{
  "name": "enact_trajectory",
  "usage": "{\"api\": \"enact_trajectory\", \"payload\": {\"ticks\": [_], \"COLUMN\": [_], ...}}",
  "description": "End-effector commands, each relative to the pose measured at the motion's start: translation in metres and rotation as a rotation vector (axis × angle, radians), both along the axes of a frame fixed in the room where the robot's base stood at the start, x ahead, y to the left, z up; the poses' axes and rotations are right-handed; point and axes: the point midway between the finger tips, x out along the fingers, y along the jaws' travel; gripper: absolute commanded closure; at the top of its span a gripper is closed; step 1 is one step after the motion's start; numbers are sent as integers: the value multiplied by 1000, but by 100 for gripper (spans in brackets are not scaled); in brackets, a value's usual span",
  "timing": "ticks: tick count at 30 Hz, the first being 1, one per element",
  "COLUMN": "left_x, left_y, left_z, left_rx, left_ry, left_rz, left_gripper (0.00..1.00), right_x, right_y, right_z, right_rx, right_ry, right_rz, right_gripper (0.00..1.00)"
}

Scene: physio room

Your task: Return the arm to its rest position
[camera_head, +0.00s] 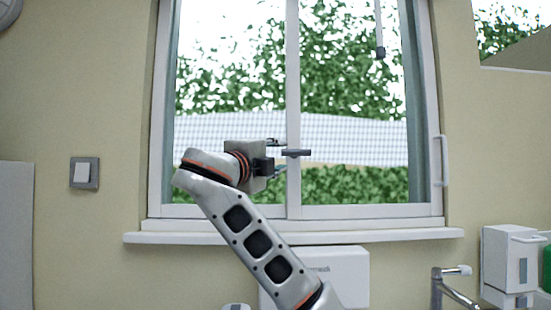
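My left arm (257,243) rises from the bottom centre and bends at its wrist in front of the window. My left gripper (281,157) points right at the middle window post. Its two thin dark fingers stand apart, one above the other, so it looks open. A dark bar-shaped handle (299,153) lies across the post close to the fingertips. I cannot tell whether the fingers touch it. My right gripper is not in view.
The window (290,212) has a white frame and a sill (400,234) below it. A light switch (84,173) is on the left wall. A white box (345,270) sits under the sill behind my arm. A tap (452,284) and white dispenser (508,262) stand at lower right.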

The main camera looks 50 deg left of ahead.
Motion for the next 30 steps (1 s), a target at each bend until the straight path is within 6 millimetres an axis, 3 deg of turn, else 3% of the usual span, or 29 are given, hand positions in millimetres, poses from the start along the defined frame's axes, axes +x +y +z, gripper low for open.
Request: {"api": "enact_trajectory", "payload": {"ticks": [7,30], "left_x": [-14,-15], "left_y": [-6,-6], "left_z": [-3,-3], "left_rx": [0,0], "left_ry": [-1,-1], "left_rz": [0,0], "left_gripper": [68,68], "right_x": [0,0], "right_y": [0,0], "right_z": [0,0], "right_rx": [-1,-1], "right_ry": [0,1], "right_rz": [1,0], "right_gripper": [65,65]}}
